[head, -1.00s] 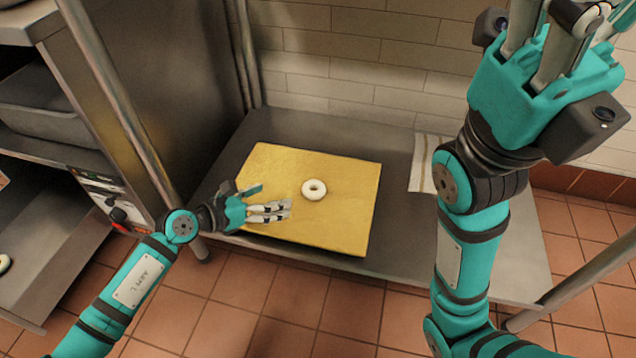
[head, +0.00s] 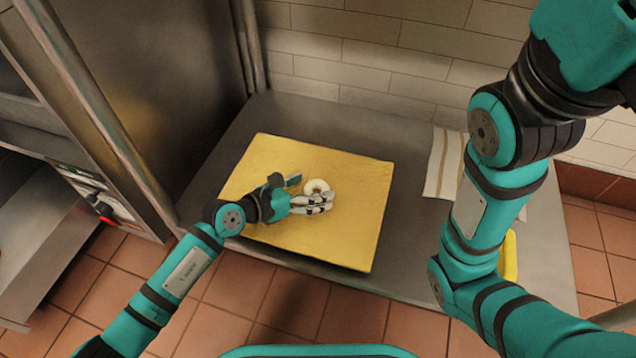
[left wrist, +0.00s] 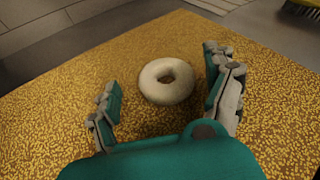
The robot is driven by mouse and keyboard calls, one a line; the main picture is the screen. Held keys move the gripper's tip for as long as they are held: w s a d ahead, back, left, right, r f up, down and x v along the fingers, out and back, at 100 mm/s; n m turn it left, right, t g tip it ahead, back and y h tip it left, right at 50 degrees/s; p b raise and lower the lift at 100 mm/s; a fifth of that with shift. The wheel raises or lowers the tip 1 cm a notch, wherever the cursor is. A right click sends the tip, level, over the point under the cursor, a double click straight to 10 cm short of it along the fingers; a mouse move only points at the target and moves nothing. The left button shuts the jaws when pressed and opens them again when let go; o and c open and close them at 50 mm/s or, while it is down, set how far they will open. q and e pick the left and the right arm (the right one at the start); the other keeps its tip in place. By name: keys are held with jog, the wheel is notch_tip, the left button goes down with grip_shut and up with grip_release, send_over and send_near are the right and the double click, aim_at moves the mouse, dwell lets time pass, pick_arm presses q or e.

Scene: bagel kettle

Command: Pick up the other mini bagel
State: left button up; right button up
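A pale mini bagel (head: 317,186) lies flat on a yellow board (head: 345,225) in the head view. In the left wrist view the bagel (left wrist: 167,81) sits between and slightly beyond my open fingers. My left gripper (head: 318,200) is open, low over the board and right at the bagel, partly covering it in the head view. In the left wrist view my left gripper (left wrist: 168,95) has nothing held between its fingers. My right arm rises along the right side of the head view, and its gripper fingers are out of the picture.
The board lies on a grey metal table (head: 390,140) against a tiled wall. A striped towel (head: 444,165) lies to the right of the board. A yellow object (head: 509,257) shows partly behind my right arm. A metal cabinet (head: 150,90) stands at the left.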

pick_arm(q)
jog(key=shift+s+f, duration=0.15)
jog(key=c, duration=1.1)
